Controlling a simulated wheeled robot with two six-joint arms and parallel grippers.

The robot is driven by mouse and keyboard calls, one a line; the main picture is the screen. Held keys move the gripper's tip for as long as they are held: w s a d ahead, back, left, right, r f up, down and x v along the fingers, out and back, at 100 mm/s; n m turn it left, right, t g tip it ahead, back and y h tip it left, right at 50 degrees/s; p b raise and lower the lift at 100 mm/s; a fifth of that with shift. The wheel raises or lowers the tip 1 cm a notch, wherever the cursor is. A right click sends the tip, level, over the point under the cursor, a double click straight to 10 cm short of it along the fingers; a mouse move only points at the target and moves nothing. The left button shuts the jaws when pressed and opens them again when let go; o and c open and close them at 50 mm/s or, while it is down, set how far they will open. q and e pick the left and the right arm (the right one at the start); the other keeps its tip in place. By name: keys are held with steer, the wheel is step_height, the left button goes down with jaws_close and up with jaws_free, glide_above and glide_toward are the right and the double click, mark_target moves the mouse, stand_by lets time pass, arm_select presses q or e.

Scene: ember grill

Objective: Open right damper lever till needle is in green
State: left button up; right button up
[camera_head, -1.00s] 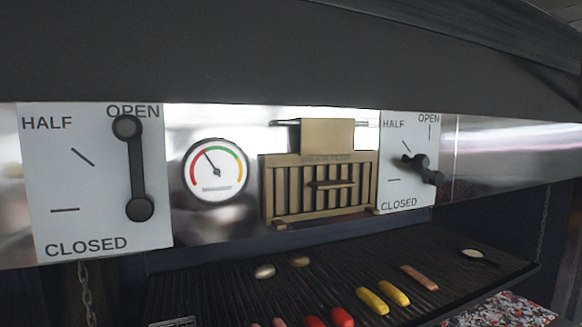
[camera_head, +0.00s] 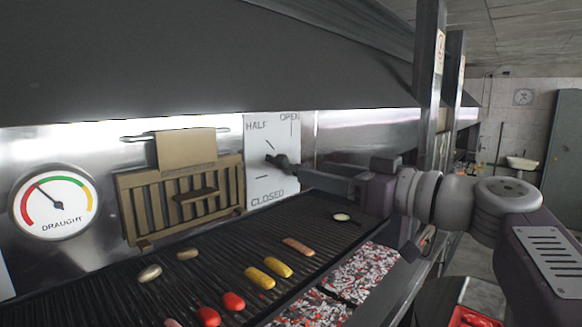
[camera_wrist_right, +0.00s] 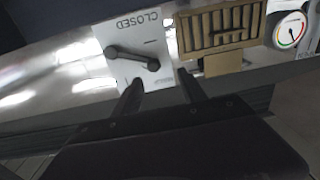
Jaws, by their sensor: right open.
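The right damper lever (camera_head: 281,160) is a dark bar with round knobs on a white panel (camera_head: 260,183) marked OPEN, HALF and CLOSED. It points left, close to the HALF mark. In the right wrist view, the lever (camera_wrist_right: 132,58) appears upside down. My right gripper (camera_wrist_right: 160,78) is open in front of the panel, its fingers either side of the lever's outer knob. I cannot tell whether they touch it. In the head view the gripper (camera_head: 308,174) hides part of the lever. The draught gauge (camera_head: 55,203) has its needle pointing up-left, near the upper end of red.
A brass slatted grease filter (camera_head: 183,197) hangs between gauge and panel. Below is the grill (camera_head: 150,300) with sausages, corn-like yellow pieces and mushrooms. Embers (camera_head: 360,272) lie at the front right. A dark hood (camera_head: 220,60) overhangs, and a post (camera_head: 428,80) stands to the right.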

mark_target(286, 163)
steer(key=shift+t, duration=0.3)
steer(key=p+x, duration=0.1)
steer(key=x, duration=0.1)
steer(key=p+x, duration=0.2)
steer(key=x, duration=0.1)
steer(key=p+x, duration=0.2)
steer(key=x, duration=0.1)
steer(key=shift+w+d+r, duration=0.1)
steer(key=shift+w+d, duration=0.2)
steer(key=shift+w, duration=0.1)
steer(key=shift+w+a, duration=0.2)
steer(key=shift+w, duration=0.15)
arm_select(q)
step_height(286, 163, up, 6)
arm_select(e)
jaws_close()
arm_select(q)
steer(key=shift+w, duration=0.1)
